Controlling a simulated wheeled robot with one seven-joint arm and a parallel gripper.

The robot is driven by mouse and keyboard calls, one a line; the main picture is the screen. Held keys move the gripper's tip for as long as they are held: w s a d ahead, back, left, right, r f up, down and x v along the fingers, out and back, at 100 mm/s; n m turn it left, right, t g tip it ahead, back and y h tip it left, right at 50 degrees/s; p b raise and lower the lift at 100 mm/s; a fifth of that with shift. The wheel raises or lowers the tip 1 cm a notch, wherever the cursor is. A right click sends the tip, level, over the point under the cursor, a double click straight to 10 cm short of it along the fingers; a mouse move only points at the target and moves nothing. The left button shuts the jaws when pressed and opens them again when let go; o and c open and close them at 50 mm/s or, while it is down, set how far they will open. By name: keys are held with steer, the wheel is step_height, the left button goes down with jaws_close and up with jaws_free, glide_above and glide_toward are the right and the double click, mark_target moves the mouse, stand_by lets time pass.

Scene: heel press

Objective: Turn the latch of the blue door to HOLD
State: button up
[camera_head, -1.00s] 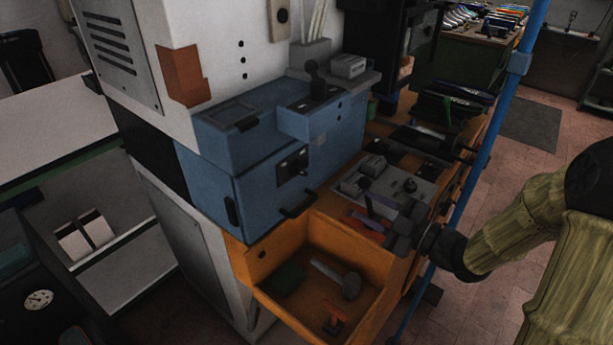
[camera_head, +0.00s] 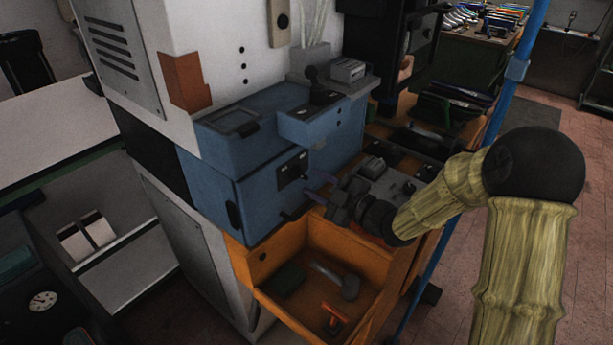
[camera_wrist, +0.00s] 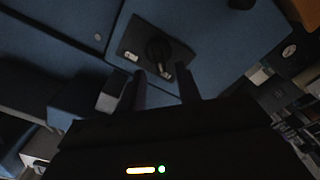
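The blue door (camera_head: 266,197) is the front of the blue cabinet and appears closed. Its latch is a dark round knob on a black plate (camera_head: 292,170). In the wrist view the latch (camera_wrist: 158,50) lies just beyond my fingertips, with small pale marks on its plate. My gripper (camera_head: 318,188) is in front of the door, to the right of the latch in the head view. The latch's pointing direction is too dark to read surely.
An open orange drawer (camera_head: 275,292) below the door holds a mallet (camera_head: 338,281), a green block and an orange tool. A black handle (camera_head: 232,214) is on the door's left part. A grey panel with controls (camera_head: 398,187) lies right of my gripper. A blue pole (camera_head: 487,150) stands further right.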

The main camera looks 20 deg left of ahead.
mark_target(303, 177)
steer(key=shift+x, duration=1.75)
steer(key=shift+c, duration=0.4)
jaws_close()
